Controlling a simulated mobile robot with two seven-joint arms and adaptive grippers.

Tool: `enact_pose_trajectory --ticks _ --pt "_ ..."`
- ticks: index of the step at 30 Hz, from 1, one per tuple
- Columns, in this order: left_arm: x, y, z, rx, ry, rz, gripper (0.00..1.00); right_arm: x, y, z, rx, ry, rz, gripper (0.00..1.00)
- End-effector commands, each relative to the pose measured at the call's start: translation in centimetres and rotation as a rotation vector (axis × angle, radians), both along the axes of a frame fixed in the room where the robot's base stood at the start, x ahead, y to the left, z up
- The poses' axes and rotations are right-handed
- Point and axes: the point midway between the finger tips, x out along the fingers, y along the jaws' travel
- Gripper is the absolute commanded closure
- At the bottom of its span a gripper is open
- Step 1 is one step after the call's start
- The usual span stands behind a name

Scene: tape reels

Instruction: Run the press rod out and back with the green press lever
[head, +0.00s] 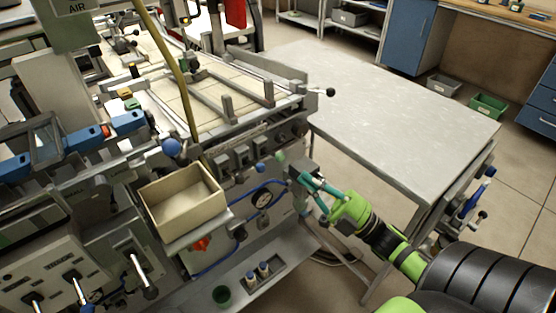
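A small pale green knob (280,157), which looks like the green press lever's end, shows on the front of the grey machine (245,150). My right gripper (298,172) comes in from the lower right, with its fingertips close to the right of this knob. I cannot tell whether the fingers touch the lever, and their gap is not clear from this angle. The lever's shaft is not clearly visible, and I cannot pick out the press rod for certain. My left gripper is not in view.
An open beige box (182,200) stands on a ledge to the left. A blue ball knob (171,146) is above it. A bare grey table (400,115) stands right of the machine.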

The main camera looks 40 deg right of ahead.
Motion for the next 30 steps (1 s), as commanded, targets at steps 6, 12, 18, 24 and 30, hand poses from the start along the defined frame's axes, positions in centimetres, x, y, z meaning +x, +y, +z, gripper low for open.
enact_pose_trajectory --ticks 6,12,18,24,30 --pt "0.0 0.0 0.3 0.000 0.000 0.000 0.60 0.6 0.2 0.3 0.001 0.001 -0.001 1.00" --pt "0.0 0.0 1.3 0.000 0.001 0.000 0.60 3.2 1.5 2.1 0.002 -0.003 -0.001 1.00" --pt "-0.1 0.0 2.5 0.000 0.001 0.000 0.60 6.7 3.3 4.1 0.002 -0.003 -0.001 1.00" --pt "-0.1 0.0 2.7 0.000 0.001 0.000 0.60 8.1 3.0 2.7 0.001 0.008 -0.005 1.00" --pt "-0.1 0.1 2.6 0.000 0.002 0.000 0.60 8.0 2.0 1.3 0.001 0.004 -0.003 1.00"
